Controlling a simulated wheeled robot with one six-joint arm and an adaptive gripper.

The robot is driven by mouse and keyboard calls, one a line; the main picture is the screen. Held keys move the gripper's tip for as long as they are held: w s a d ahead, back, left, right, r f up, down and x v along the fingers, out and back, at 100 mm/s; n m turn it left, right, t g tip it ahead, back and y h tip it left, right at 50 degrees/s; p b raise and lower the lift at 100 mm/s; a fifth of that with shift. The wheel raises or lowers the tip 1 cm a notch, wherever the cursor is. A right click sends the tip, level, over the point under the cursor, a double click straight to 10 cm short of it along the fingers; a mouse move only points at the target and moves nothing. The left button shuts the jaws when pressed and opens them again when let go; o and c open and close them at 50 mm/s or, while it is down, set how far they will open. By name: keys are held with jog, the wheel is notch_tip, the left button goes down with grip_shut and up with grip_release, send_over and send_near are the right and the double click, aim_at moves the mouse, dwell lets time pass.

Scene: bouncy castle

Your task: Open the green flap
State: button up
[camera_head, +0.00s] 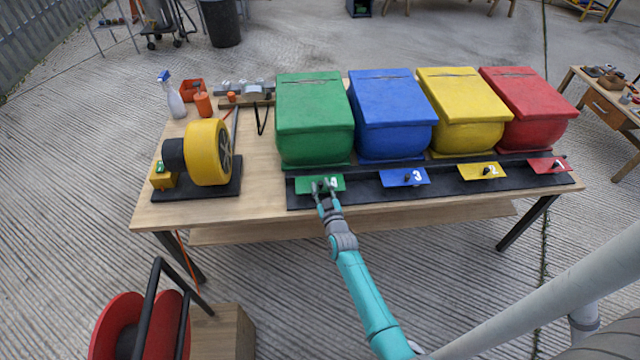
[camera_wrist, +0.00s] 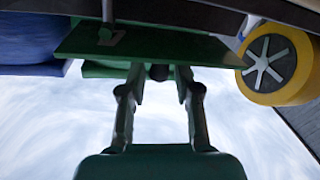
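The green flap (camera_head: 303,185) is a flat plate with a white 4, on the black strip in front of the green box (camera_head: 315,115). In the wrist view the green flap (camera_wrist: 200,47) spans the top, with a dark knob (camera_wrist: 159,72) at its edge. My gripper (camera_head: 325,187) reaches the flap from the front of the table. In the wrist view the fingers of my gripper (camera_wrist: 160,80) are apart, one on each side of the knob, with visible gaps. The fingers partly cover the knob in the head view.
The blue flap (camera_head: 402,178), yellow flap (camera_head: 481,172) and red flap (camera_head: 548,166) lie to the right, each before its own coloured box. A yellow wheel (camera_head: 207,152) on a black base stands left. The table front (camera_head: 240,216) is bare. A red reel (camera_head: 135,325) stands on the floor.

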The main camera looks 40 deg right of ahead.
jog(key=shift+x, duration=0.9)
grip_shut()
